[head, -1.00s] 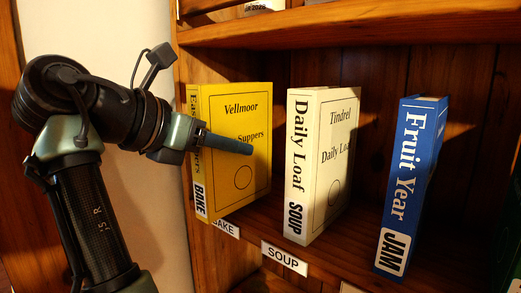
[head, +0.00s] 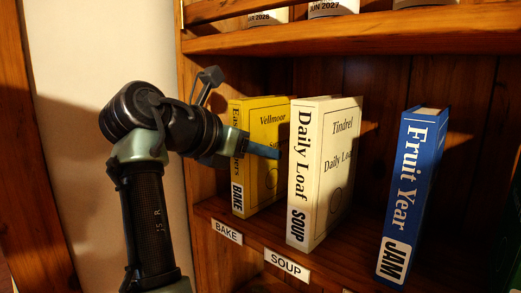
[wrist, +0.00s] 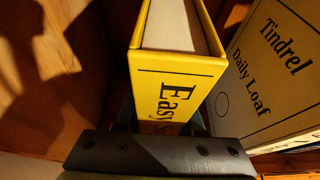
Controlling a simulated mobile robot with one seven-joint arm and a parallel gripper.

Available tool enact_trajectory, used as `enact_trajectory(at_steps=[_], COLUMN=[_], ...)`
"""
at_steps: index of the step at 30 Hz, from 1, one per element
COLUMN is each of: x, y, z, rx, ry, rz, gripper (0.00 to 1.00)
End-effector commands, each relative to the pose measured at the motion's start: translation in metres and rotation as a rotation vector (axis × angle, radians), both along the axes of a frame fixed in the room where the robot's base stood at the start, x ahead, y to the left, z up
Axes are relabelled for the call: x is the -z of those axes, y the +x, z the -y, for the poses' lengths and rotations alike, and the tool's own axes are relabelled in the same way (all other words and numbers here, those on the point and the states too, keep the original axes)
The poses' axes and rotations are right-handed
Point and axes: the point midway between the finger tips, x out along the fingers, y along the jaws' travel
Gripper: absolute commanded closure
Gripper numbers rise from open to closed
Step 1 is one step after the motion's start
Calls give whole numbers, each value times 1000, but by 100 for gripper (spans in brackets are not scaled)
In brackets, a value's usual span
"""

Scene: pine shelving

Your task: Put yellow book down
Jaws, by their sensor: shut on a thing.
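The yellow book (head: 262,120), with "BAKE" at the foot of its spine, stands upright on the shelf (head: 335,262) at the left, above the "BAKE" label (head: 227,231). My gripper (head: 262,150) is shut on it, with one blue finger across its front cover. In the wrist view the yellow book (wrist: 178,75) rises between the jaws, its spine towards me and its page block on top. The far finger is hidden behind the book. I cannot tell whether the book's foot touches the shelf.
The cream "Daily Loaf" book (head: 322,165) stands close to the right, above the "SOUP" label (head: 287,265). The blue "Fruit Year" book (head: 412,190) stands further right. The cabinet's left side panel (head: 190,160) is near my arm. An upper shelf (head: 370,35) lies overhead.

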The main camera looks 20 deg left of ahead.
Motion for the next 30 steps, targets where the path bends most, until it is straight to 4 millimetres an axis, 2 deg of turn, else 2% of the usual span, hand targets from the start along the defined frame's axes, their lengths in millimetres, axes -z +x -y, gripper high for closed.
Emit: enact_trajectory(at_steps=[2, 3, 7, 19, 23, 30], x=[1, 3, 3, -1, -5, -25], y=[0, 0, 0, -3, -20, -67], z=[0, 0, 0, -2, -8, -24], rx=[0, 1, 1, -1, -2, -2], ry=[-1, 0, 0, 1, 1, 1], rz=[5, 0, -1, 1, 4, 5], gripper=[100, 57, 34, 33, 33, 33])
